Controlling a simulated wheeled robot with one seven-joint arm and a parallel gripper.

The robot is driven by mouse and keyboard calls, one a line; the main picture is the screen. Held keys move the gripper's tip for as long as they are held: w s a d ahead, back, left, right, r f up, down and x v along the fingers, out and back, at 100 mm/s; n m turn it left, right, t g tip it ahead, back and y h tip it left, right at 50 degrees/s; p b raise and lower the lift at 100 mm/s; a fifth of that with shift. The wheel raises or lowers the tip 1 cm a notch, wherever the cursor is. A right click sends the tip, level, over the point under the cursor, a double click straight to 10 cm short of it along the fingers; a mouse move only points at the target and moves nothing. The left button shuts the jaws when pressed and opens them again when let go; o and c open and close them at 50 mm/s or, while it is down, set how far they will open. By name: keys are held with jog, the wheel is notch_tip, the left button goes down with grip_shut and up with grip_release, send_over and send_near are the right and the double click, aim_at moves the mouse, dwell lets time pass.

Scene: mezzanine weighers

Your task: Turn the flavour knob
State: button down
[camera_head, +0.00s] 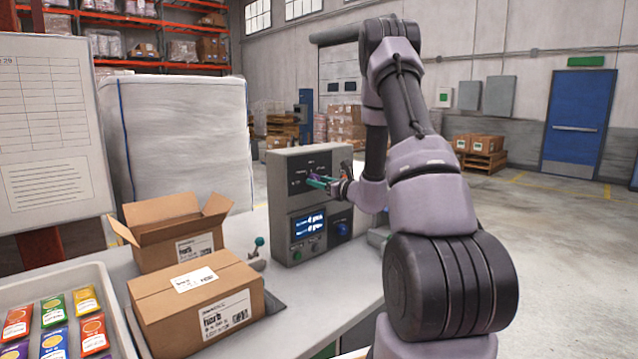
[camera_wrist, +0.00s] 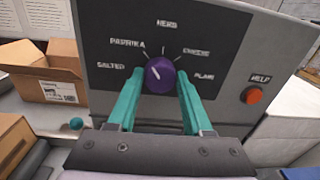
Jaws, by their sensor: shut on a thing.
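The flavour knob (camera_wrist: 161,80) is round and purple with a white pointer line. It sits on the dark face of a grey control box (camera_head: 281,190). Around it are the labels SALTED, PAPRIKA, HERB, CHEESE and PLAIN. The pointer slants up and left, roughly toward PAPRIKA. My gripper (camera_wrist: 158,86) has teal fingers on the left and right sides of the knob and is shut on it. In the head view my gripper (camera_head: 318,182) reaches the box from the right, and its fingers partly cover the knob.
A red HELP button (camera_wrist: 254,95) is right of the knob. A lit display (camera_head: 308,222) is lower on the box. An open carton (camera_head: 175,235), a closed carton (camera_head: 190,305) and a tray of packets (camera_head: 110,300) stand on the left. A teal-balled lever (camera_head: 259,242) is beside the box.

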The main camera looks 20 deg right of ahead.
jog(key=shift+d+m, duration=0.1)
jog(key=shift+m, duration=3.4)
jog(key=shift+c, duration=1.6)
grip_release()
jog(key=shift+s, duration=0.1)
jog(key=v, duration=1)
jog(key=shift+s+d+r, duration=0.25)
jog(key=shift+d, duration=0.05)
